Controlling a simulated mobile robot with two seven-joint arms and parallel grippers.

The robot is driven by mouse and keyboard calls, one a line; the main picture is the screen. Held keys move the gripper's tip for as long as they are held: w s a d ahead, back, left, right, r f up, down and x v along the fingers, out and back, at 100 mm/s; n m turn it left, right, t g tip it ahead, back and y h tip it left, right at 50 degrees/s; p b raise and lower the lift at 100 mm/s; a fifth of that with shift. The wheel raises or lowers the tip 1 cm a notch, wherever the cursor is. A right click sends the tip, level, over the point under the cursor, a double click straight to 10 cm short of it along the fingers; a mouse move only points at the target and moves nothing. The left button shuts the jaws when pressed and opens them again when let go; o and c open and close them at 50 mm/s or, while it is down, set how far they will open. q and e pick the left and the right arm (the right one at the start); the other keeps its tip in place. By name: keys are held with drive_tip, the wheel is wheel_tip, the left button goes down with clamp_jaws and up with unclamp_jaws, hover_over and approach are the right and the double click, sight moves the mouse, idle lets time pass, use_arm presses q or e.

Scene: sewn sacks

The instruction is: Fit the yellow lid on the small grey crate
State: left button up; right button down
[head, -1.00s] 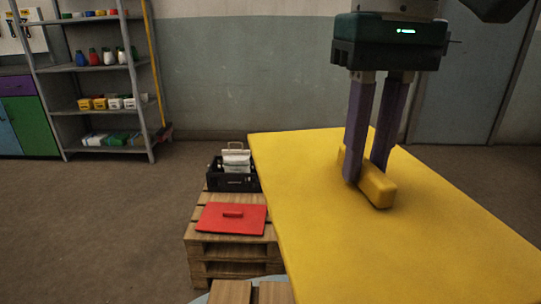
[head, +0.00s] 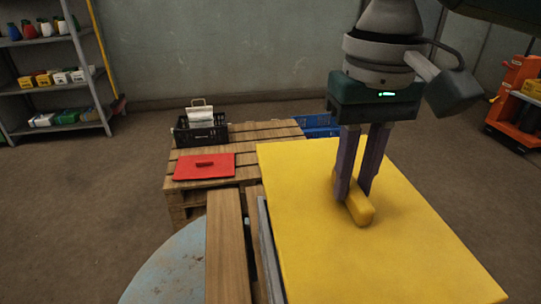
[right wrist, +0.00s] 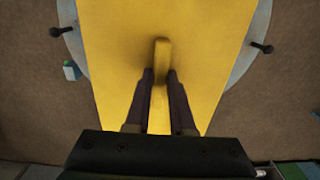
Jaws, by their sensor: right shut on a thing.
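The yellow lid (head: 405,245) is a large flat panel with a raised bar handle (head: 361,212). My right gripper (head: 353,193) is shut on this handle, one finger on each side. In the right wrist view the lid (right wrist: 205,50) lies under my gripper (right wrist: 160,76) and fills the middle. A grey upright edge (head: 266,245) shows just past the lid's left side; it may be the small grey crate, mostly hidden under the lid. I cannot tell whether the lid touches it. My left gripper is not in view.
A light blue-grey round surface (head: 165,270) and wooden planks (head: 227,250) lie below and left of the lid. A pallet behind carries a red lid (head: 204,170) and a black crate (head: 182,134) with a white sack. A blue crate (head: 318,131) stands behind the yellow lid.

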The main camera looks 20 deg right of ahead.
sight(347, 209)
wheel_tip(347, 209, down, 5)
drive_tip(key=shift+f+b, duration=0.1)
drive_tip(key=shift+b, duration=0.3)
wheel_tip(347, 209, down, 4)
drive_tip(key=shift+f+b, duration=0.2)
drive_tip(key=shift+b, duration=0.3)
drive_tip(key=shift+f, duration=0.35)
drive_tip(key=shift+f, duration=0.15)
drive_tip(key=c, duration=0.8)
unclamp_jaws()
drive_tip(key=shift+o, duration=0.2)
